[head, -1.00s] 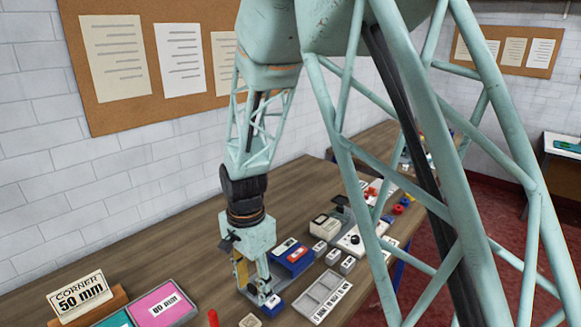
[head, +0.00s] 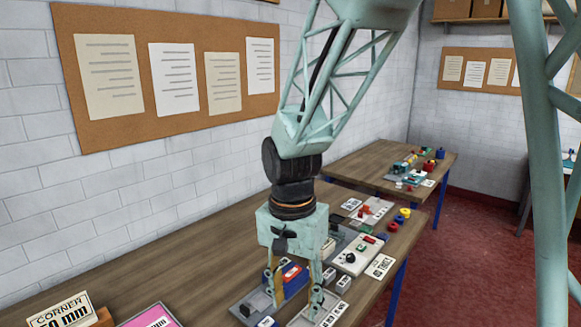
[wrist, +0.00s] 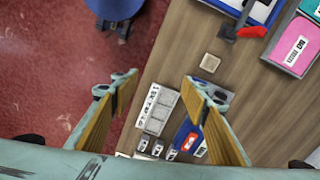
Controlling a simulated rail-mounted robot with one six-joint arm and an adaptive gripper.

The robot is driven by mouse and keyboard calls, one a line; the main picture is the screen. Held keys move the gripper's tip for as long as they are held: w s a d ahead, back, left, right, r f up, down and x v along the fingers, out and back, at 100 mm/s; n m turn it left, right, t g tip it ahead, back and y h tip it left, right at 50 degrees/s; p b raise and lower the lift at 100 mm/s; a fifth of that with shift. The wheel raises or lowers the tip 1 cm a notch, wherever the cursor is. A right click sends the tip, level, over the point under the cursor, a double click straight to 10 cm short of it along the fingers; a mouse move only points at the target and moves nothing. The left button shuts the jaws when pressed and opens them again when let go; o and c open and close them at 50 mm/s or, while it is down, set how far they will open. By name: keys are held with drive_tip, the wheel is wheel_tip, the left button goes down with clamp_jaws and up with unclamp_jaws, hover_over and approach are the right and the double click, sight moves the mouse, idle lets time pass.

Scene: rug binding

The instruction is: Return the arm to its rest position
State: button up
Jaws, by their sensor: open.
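My arm is bent with my gripper (head: 296,292) hanging fingers-down over the long wooden table. Its two fingers stand well apart with nothing held between them. In the wrist view the open fingers (wrist: 160,92) frame floor, table edge and part of a pale compartment tray (wrist: 166,99) with a printed label. The tray is below the fingers, apart from them. A blue box (wrist: 187,128) with a red and white top lies beside the tray, partly hidden by a finger; it also shows behind the fingers in the head view (head: 294,277).
A small tan block (wrist: 210,63) and a pink box (wrist: 295,45) lie on the table. A dark tool with a red end (wrist: 250,32) lies near a blue-edged tray. A pale control box (head: 352,254) stands right of my gripper. A blue stool (wrist: 115,8) is on the red floor.

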drive_tip(key=s+d+r+n+t+b, duration=0.2)
drive_tip(key=s+d+r+n, duration=0.1)
drive_tip(key=s+d+r, duration=1)
drive_tip(key=s+d+r+n+t, duration=0.1)
drive_tip(key=s+d, duration=0.2)
drive_tip(key=s, duration=0.3)
drive_tip(key=s+d+r+n+t+b, duration=0.1)
drive_tip(key=s+d, duration=0.3)
drive_tip(key=s, duration=0.2)
drive_tip(key=shift+s+d+r, duration=0.2)
drive_tip(key=shift+s+r, duration=0.05)
drive_tip(key=shift+s, duration=0.05)
idle(1.2)
